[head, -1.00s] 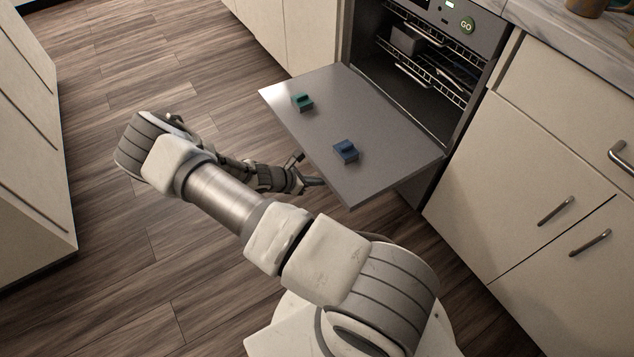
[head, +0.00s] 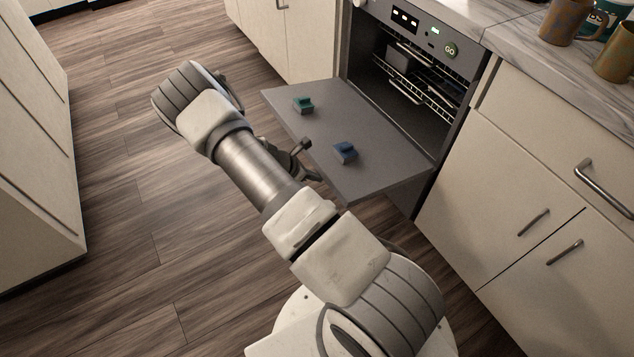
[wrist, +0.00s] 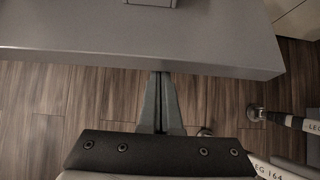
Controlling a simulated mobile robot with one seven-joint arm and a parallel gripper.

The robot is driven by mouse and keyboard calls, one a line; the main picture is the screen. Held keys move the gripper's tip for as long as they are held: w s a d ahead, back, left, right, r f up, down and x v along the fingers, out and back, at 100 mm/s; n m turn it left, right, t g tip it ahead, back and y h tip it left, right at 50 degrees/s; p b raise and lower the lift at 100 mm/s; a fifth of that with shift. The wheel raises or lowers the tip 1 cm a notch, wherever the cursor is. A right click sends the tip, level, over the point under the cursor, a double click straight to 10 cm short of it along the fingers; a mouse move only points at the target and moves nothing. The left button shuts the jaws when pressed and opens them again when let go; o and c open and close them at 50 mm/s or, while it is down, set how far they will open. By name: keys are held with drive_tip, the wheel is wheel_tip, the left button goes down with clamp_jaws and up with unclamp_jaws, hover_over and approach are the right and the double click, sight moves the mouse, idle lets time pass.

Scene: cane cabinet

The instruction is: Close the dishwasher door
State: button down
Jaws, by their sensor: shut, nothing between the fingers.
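The dishwasher door (head: 375,150) hangs open, folded down and sticking out from the dishwasher (head: 425,85), roughly level. A green block-like piece (head: 303,105) and a blue one (head: 345,152) are on its upper face. In the wrist view the door (wrist: 130,32) spans the top of the picture. My gripper (wrist: 162,78) is shut and empty, its fingertips at the door's outer edge. I cannot tell whether they touch it or reach a little under it. In the head view my gripper is mostly hidden behind my arm, close to the door's outer edge.
Racks (head: 420,90) show inside the dishwasher. White cabinets with bar handles (head: 535,222) stand to the right under a marble counter (head: 535,30) with mugs (head: 575,22). Another cabinet (head: 35,170) is at the left. The wooden floor (head: 130,200) between is clear.

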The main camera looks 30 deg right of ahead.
drive_tip(key=d+r+y+p, duration=0.3)
drive_tip(key=d+r+p, duration=0.6)
drive_tip(key=r, duration=0.3)
drive_tip(key=d+r+y+p, duration=0.3)
drive_tip(key=d+r+p, duration=0.5)
drive_tip(key=r+p, duration=0.2)
drive_tip(key=shift+w+d+r+p, duration=0.3)
drive_tip(key=shift+d+r+p, duration=0.05)
drive_tip(key=shift+r, duration=1)
